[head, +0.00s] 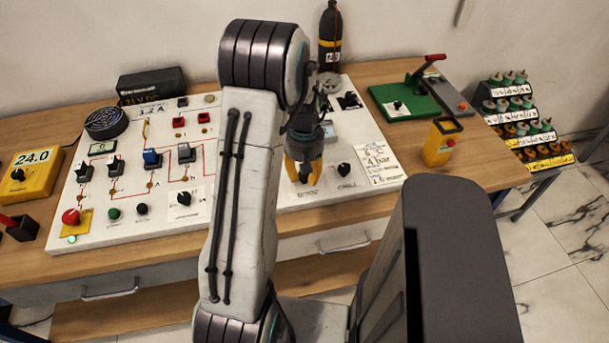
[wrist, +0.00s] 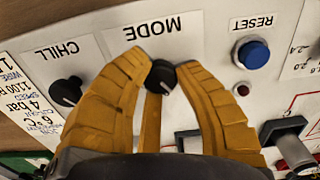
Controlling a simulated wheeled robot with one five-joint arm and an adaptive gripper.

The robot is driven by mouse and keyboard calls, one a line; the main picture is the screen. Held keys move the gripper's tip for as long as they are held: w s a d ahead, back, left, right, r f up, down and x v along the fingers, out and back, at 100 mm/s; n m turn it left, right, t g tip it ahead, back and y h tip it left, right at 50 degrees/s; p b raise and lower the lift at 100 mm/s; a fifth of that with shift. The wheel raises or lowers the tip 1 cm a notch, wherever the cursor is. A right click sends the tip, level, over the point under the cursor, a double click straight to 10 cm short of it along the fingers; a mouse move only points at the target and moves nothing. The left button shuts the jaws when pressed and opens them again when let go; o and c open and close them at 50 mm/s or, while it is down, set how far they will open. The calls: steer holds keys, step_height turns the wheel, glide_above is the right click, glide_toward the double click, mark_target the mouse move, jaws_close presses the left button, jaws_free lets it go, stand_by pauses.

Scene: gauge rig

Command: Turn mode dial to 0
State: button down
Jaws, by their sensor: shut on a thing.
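The mode dial (wrist: 160,76) is a small black knob on the white panel, below an upside-down MODE label (wrist: 151,33) in the wrist view. My gripper (wrist: 160,72) has its yellow fingers closed around the knob, one fingertip on either side. Its pointer direction and any scale marks cannot be made out; the fingers cover much of the area around it. In the head view my gripper (head: 303,176) points down at the right half of the white panel (head: 340,193), and the dial is mostly hidden under it.
Close by are the black CHILL knob (wrist: 66,91), the blue RESET button (wrist: 253,54) and a small red lamp (wrist: 242,89). A printed card (head: 378,167) lies right of the gripper. Switches and knobs fill the panel's left half. A yellow box (head: 439,146) stands further right.

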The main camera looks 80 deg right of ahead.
steer(key=m+b, duration=0.1)
steer(key=m, duration=0.4)
steer(key=shift+a+f+m+b, duration=0.15)
steer(key=shift+m+b, duration=0.2)
steer(key=shift+m, duration=0.35)
steer(key=c, duration=0.9)
jaws_free()
steer(key=shift+o, duration=0.2)
steer(key=shift+r, duration=0.2)
step_height(320, 180, up, 12)
steer(key=shift+f, duration=0.15)
stand_by(0.3)
